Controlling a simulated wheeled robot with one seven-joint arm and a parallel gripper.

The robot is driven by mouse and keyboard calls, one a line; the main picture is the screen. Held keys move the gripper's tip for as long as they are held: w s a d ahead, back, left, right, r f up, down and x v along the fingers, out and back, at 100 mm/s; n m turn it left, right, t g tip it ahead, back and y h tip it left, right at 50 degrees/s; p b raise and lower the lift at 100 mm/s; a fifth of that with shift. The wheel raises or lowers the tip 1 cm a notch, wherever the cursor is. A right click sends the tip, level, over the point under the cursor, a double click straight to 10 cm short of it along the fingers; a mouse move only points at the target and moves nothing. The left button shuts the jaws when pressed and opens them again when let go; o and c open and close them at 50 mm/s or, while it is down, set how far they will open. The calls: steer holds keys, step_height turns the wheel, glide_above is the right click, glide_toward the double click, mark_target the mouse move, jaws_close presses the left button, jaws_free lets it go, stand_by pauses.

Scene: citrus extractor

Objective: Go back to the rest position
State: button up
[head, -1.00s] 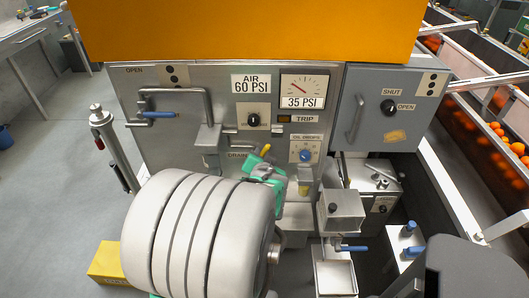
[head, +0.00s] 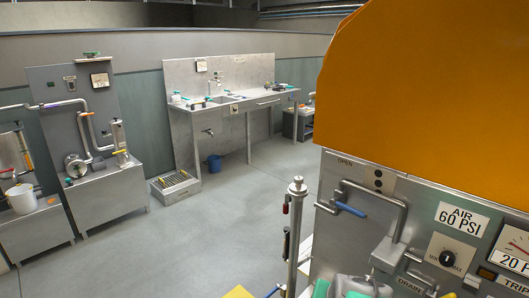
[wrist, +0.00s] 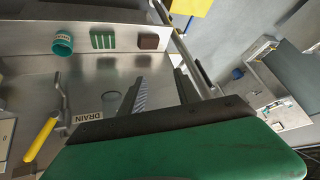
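My gripper (wrist: 160,92) shows in the wrist view, its two dark fingers apart with nothing between them. It is in front of a steel panel with a DRAIN label (wrist: 87,117) and a yellow-handled valve (wrist: 40,139). In the head view only grey and green parts of my arm (head: 350,288) show at the bottom edge, below the machine's lever with a blue grip (head: 351,210). The fingertips cannot be made out there. The pressure gauge (head: 512,250) is cut off by the right edge and its label begins with 20.
The orange-hooded machine (head: 430,90) fills the right side. A steel post (head: 295,230) stands just left of it, with part of a yellow object (head: 238,292) below. Open grey floor (head: 190,240) lies left, before a sink bench (head: 235,97), a blue bucket (head: 215,163) and steel equipment (head: 110,190).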

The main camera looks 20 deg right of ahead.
steer(key=s+a+r+n+g+y, duration=0.15)
steer(key=a+n, duration=0.25)
steer(key=a, duration=0.6)
steer(key=s+a+n+g+y, duration=0.2)
steer(key=s+a+n+g, duration=0.15)
steer(key=a, duration=0.65)
step_height(320, 180, up, 8)
steer(key=w+n+t+p, duration=0.1)
steer(key=p, duration=0.4)
steer(key=shift+w+a+r+t, duration=0.25)
steer(key=shift+w+a+t, duration=0.05)
steer(key=shift+w+a, duration=0.15)
